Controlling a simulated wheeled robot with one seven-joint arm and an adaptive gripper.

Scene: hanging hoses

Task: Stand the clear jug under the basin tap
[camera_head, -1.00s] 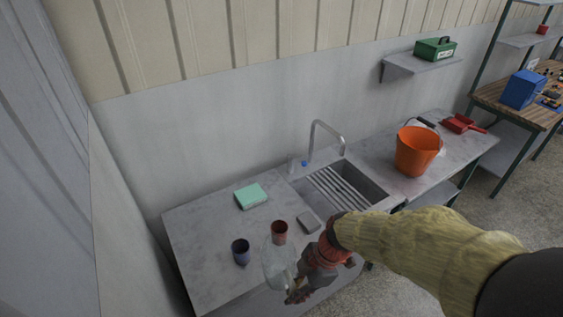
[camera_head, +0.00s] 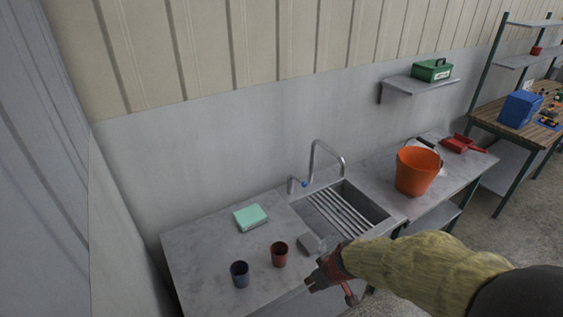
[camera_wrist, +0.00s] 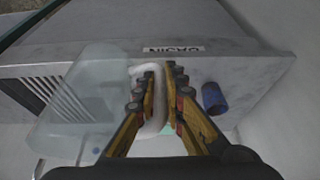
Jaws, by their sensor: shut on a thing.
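My gripper (camera_head: 318,284) is shut on the handle of the clear jug. The wrist view shows the fingers (camera_wrist: 160,78) around the pale handle, with the see-through jug (camera_wrist: 85,105) to their left. In the head view the jug (camera_head: 326,243) is faint and mostly hidden by my gripper, near the basin's front left corner. The basin tap (camera_head: 313,160) is a curved metal spout behind the basin (camera_head: 370,207), which has a slatted rack (camera_head: 338,212) in it. The jug appears apart from the tap, in front of it.
An orange bucket (camera_head: 416,171) stands right of the basin. A wall shelf (camera_head: 415,86) is above.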

